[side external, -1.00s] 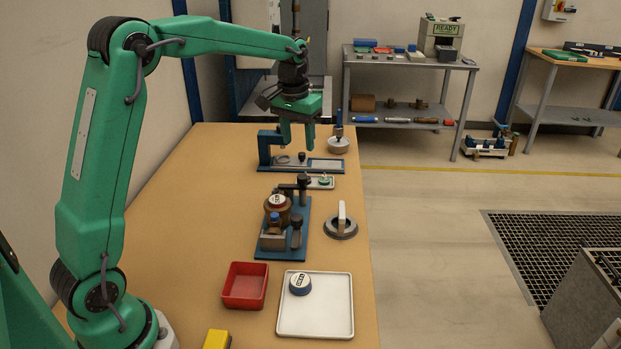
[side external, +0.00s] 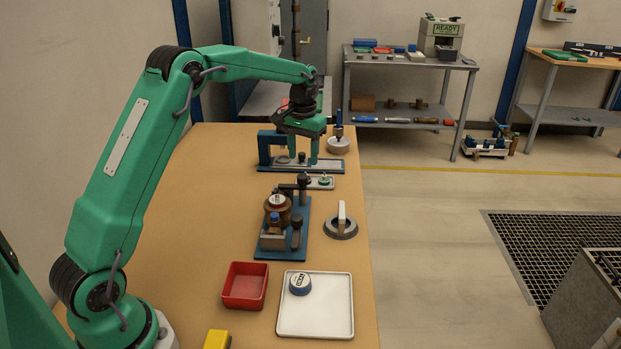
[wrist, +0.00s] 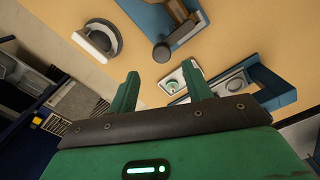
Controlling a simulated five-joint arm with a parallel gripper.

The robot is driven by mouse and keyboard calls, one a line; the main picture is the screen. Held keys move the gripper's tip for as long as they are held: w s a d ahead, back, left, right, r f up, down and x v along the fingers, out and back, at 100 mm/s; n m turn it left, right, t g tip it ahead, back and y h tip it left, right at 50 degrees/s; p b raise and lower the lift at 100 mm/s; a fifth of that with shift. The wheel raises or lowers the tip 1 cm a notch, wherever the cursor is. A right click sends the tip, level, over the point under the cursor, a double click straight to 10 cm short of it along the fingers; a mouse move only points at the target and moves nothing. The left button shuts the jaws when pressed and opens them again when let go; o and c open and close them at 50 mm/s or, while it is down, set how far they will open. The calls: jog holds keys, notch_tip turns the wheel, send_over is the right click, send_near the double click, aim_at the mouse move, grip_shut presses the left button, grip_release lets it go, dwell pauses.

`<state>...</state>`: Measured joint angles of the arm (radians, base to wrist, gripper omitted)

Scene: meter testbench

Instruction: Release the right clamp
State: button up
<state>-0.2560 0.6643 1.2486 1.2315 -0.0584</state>
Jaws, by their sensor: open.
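A blue fixture (side external: 283,250) stands mid-bench, holding a brown round body with a white-faced top (side external: 277,201). Dark clamp parts stand on it: a post with an arm (side external: 303,187) at the back and a lever-like block (side external: 296,232) at the right front. I cannot tell for sure which is the right clamp. My gripper (side external: 305,158) is open and empty, pointing down behind the fixture, over the blue stand's plate. In the wrist view its two fingers (wrist: 162,72) are apart, and part of the fixture (wrist: 186,30) shows beyond them with a dark round knob (wrist: 162,52).
The blue stand (side external: 267,148) with its plate is below my gripper. A small plate with a green part (side external: 322,182) lies close by. A round base with a white handle (side external: 341,222) is right of the fixture. A red bin (side external: 244,287) and white tray (side external: 316,312) are in front.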

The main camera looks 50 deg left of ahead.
aim_at(303, 176)
jog(key=shift+a+f, duration=0.1)
jog(key=shift+f, duration=3.2)
jog(key=c, duration=1)
